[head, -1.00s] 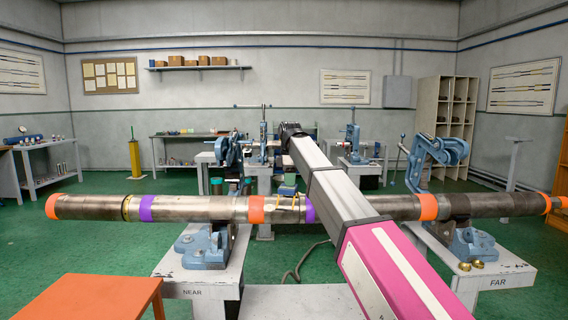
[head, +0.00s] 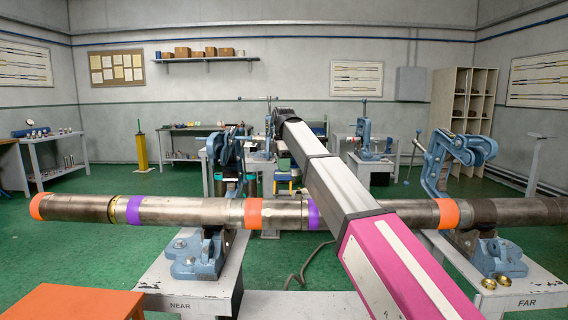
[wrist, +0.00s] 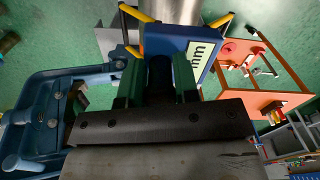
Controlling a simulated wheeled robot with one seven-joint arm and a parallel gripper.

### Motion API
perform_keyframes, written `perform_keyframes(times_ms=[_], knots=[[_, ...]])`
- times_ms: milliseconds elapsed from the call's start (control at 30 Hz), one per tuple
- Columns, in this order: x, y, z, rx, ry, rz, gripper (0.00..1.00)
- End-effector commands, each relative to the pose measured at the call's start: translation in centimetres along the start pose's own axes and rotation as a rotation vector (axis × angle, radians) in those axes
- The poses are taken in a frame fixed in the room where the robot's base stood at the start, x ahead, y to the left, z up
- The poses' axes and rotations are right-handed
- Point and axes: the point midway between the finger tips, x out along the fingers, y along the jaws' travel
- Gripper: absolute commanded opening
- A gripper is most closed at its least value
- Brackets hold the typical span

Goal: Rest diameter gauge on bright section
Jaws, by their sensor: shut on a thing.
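My gripper (wrist: 160,82) is shut on the diameter gauge (wrist: 176,42), a blue block with yellow legs and a pale "mm" display, seen in the wrist view. A bright metal pipe surface (wrist: 186,12) lies beyond the gauge, between its legs. I cannot tell whether the legs touch it. In the head view the long pipe runs across, with a bright section (head: 283,214) between an orange band (head: 253,213) and a purple band (head: 315,216). My arm crosses in front of the pipe right of the purple band. The gauge is hard to make out there.
Blue vises hold the pipe on the NEAR stand (head: 185,287) and the FAR stand (head: 540,285). An orange table (head: 80,303) is at lower left. A blue vise part (wrist: 45,115) is close beside my gripper.

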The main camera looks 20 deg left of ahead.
Motion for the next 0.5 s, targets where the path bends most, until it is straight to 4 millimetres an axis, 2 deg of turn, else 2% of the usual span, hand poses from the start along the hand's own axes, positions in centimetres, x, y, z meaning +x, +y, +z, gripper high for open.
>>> perform_keyframes(times_ms=[500], knots=[[4.6, -0.1, 0.0, 0.001, 0.000, 0.000, 0.00]])
